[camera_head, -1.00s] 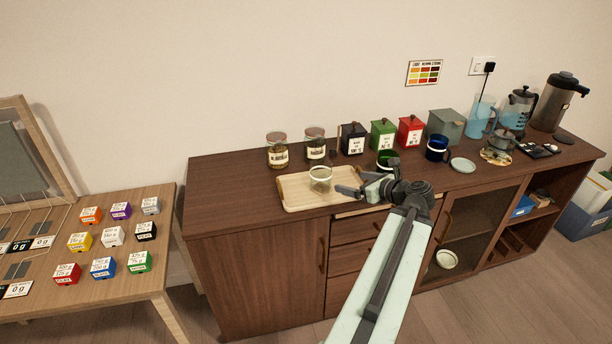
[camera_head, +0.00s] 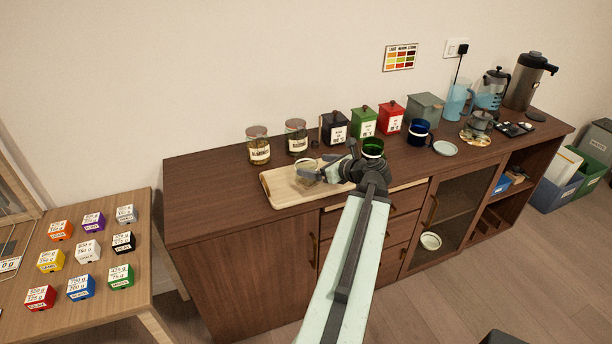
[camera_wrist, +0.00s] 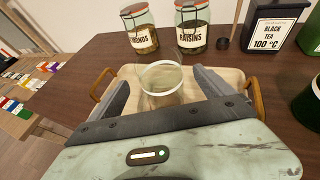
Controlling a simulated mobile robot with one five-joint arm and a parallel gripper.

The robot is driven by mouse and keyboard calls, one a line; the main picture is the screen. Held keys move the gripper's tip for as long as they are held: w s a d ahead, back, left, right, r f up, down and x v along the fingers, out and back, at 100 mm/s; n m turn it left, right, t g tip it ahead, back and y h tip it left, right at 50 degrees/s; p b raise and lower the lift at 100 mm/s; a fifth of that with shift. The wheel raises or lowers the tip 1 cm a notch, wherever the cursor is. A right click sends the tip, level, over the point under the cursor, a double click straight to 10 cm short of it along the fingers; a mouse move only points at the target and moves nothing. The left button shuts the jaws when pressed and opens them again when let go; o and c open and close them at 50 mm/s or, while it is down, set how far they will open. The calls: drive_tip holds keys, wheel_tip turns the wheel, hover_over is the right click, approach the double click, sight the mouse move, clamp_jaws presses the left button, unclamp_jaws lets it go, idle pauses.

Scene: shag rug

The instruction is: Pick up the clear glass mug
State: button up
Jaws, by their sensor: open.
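The clear glass mug (camera_head: 308,172) stands upright on the wooden tray (camera_head: 284,197) on top of the dark cabinet. In the wrist view the mug (camera_wrist: 162,84) is seen from above, between the two fingers of my gripper (camera_wrist: 160,88). The fingers are open, one on each side, and appear apart from the mug. The front palm edge of the gripper hides the mug's lower near part. No handle can be made out. In the head view my gripper (camera_head: 318,171) reaches in from the right and partly covers the mug.
Two lidded jars, almonds (camera_head: 259,147) and raisins (camera_head: 297,137), stand behind the tray. A black tea tin (camera_head: 334,129) is behind my gripper. A green mug (camera_head: 373,148) and a blue mug (camera_head: 418,132) stand to the right. Cabinet top left of the tray (camera_head: 215,190) is clear.

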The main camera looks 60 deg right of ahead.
sight(299, 154)
drive_tip(key=b+x, duration=0.1)
drive_tip(key=x, duration=0.3)
drive_tip(key=shift+f, duration=0.2)
drive_tip(key=shift+r, duration=0.1)
drive_tip(key=c, duration=1.7)
drive_tip(key=shift+c, duration=0.2)
drive_tip(key=shift+r, duration=0.15)
drive_tip(key=shift+r+p, duration=0.25)
drive_tip(key=shift+p, duration=0.1)
wheel_tip(299, 154, up, 3)
drive_tip(key=p, duration=0.3)
drive_tip(key=s+d, duration=0.1)
drive_tip(key=s, duration=0.6)
drive_tip(key=s+d+r+p, duration=0.1)
drive_tip(key=s+d, duration=0.1)
drive_tip(key=s, duration=0.6)
drive_tip(key=shift+s+d, duration=0.3)
